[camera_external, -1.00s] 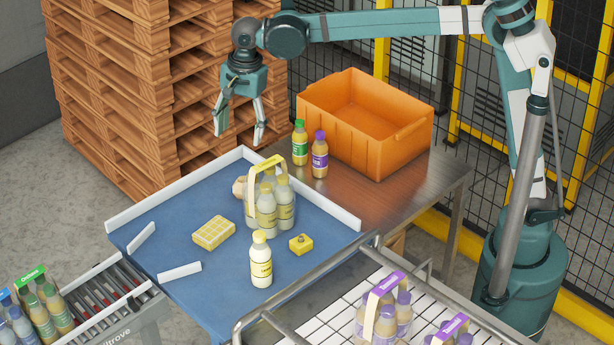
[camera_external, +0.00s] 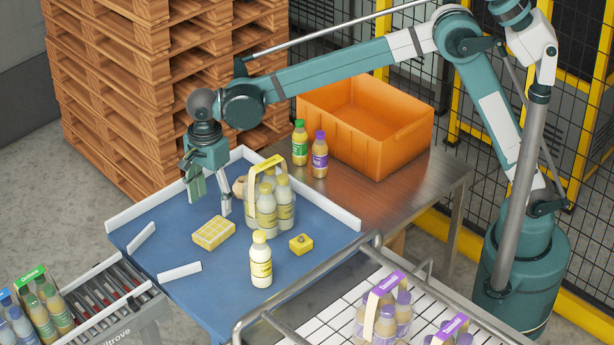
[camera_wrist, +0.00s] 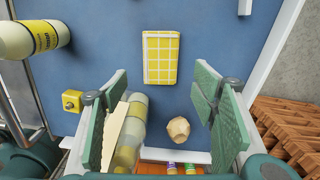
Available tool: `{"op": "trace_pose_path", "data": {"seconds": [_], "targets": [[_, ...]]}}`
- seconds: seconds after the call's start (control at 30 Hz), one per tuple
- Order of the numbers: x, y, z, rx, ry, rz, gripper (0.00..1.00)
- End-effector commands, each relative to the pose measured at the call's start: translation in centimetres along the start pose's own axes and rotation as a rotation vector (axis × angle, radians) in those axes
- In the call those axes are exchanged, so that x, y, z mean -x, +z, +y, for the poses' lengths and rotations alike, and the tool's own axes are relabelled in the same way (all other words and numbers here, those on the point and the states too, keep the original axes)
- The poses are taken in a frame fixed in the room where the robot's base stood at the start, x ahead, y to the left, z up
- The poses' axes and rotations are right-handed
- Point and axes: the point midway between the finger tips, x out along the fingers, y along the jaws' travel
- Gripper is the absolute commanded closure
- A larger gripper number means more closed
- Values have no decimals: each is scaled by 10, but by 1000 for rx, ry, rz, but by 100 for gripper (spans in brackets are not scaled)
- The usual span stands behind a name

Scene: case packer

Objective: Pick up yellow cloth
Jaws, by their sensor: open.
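The yellow cloth (camera_external: 213,233) is a folded block with a white grid pattern, lying flat on the blue table surface (camera_external: 180,215). In the wrist view the cloth (camera_wrist: 161,57) lies ahead of the fingertips, near the middle of the gap. My gripper (camera_external: 211,206) is open and empty, above the table behind the cloth and left of the bottle pack. The wrist view shows both green fingers (camera_wrist: 164,85) spread wide. A crumpled tan lump (camera_wrist: 179,130) lies between the fingers in that view, apart from the cloth.
A bottle pack with a yellow handle (camera_external: 268,205) stands close right of my gripper. A single cream bottle (camera_external: 261,262) and a small yellow block (camera_external: 301,244) stand in front. White rails (camera_external: 180,271) edge the table. An orange crate (camera_external: 400,150) stands behind right.

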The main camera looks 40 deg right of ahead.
Motion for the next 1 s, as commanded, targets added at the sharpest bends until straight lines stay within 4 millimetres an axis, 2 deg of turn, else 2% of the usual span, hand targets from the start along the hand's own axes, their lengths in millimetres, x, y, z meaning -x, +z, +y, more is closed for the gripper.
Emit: {"op": "trace_pose_path", "data": {"seconds": [0.03, 0.17, 0.57, 1.0], "targets": [[-10, 0, 0, 0, 0, 0, 41], [-22, 0, -1, 0, 0, 0, 41], [-25, 0, 0, 0, 0, 0, 41], [-50, -1, 0, 0, 0, 0, 41]]}}
